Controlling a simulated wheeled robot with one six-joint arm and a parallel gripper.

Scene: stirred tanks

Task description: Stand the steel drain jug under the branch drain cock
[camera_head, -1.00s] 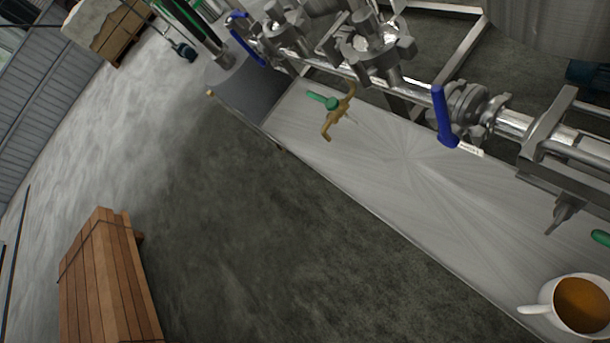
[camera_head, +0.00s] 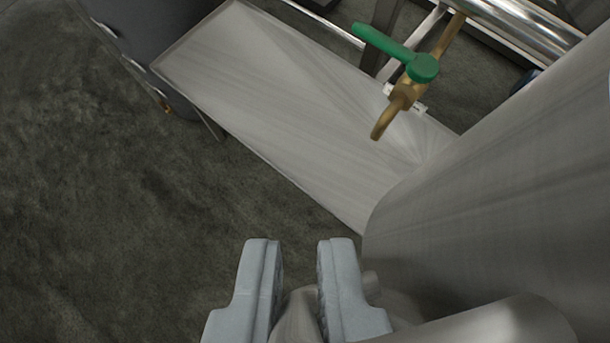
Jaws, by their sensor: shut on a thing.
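The steel drain jug (camera_head: 490,190) fills the right side, large and close, its brushed wall running out of the frame. My gripper (camera_head: 300,248) is at the bottom centre, its two grey fingers shut on a steel part of the jug, seemingly its handle; the grip is partly out of frame. The branch drain cock (camera_head: 402,90), brass with a green lever and a downturned spout, is at the upper right. The jug is to the right of and below the spout in the picture; its mouth and base are not visible, so I cannot tell if it stands on anything.
A long steel shelf (camera_head: 250,95) runs diagonally below the cock, its upper left part bare. A dark grey vessel (camera_head: 165,35) stands at the upper left end. A shiny pipe (camera_head: 520,25) crosses the upper right. Dark concrete floor (camera_head: 90,220) lies open at the left.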

